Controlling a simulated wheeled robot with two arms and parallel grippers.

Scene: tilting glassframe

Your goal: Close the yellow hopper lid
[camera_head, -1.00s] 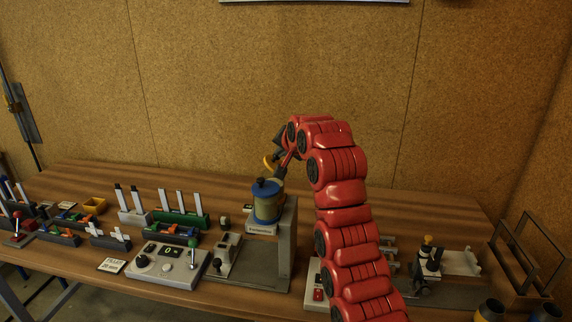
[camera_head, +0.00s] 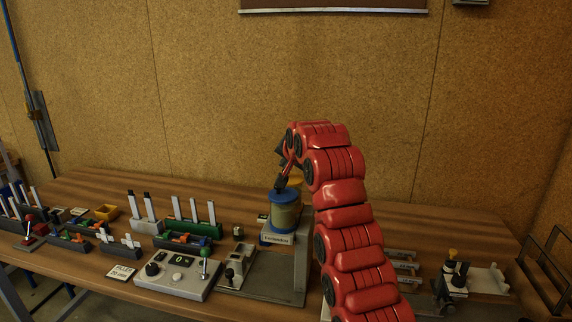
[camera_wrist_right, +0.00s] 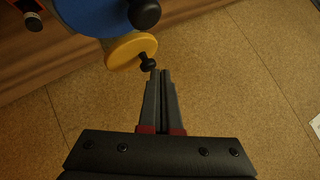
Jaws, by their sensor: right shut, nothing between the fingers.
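The yellow hopper lid (camera_wrist_right: 125,50) is a round yellow disc with a black knob, seen in the right wrist view. It lies partly behind a blue lid (camera_wrist_right: 95,12) that has its own black knob. My right gripper (camera_wrist_right: 161,72) is shut and empty, its fingertips just beside the yellow lid's knob; I cannot tell whether they touch. In the head view the right gripper (camera_head: 281,186) is above the beige hopper with a blue rim (camera_head: 285,216), and the yellow lid is not visible. Whether the yellow lid lies flat cannot be told. My left gripper is not in view.
The hopper stands on a grey stand (camera_head: 300,265) on the wooden table. To its left are a control box (camera_head: 178,272), a green rack with white rods (camera_head: 200,228) and a yellow bin (camera_head: 106,212). A fixture (camera_head: 455,275) stands at right. The cork wall is behind.

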